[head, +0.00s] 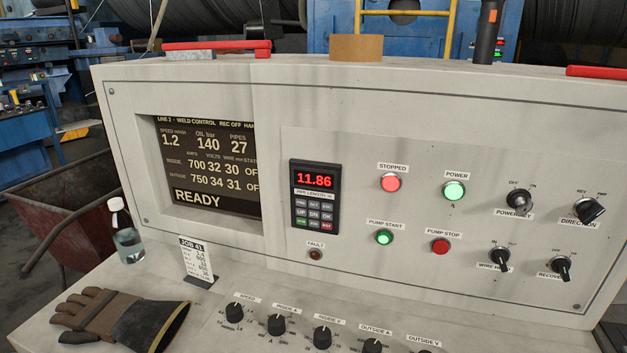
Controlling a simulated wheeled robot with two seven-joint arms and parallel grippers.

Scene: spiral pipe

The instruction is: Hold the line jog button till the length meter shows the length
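The length meter (315,196) is set in the upright face of the grey control console, left of its middle. Its red digits read 11.86 above a small keypad, with a pipe length label under the digits. No button labelled line jog can be made out in this view. A job card (197,262) marked JOB 41 stands on the console's sloping desk; its small print is too fine to read surely. Neither of my grippers is in view.
A screen (207,165) reads READY. Lit STOPPED (391,183), POWER (454,190) and PUMP START (384,237) lamps, a red PUMP STOP button (440,246) and several knobs are on the console.

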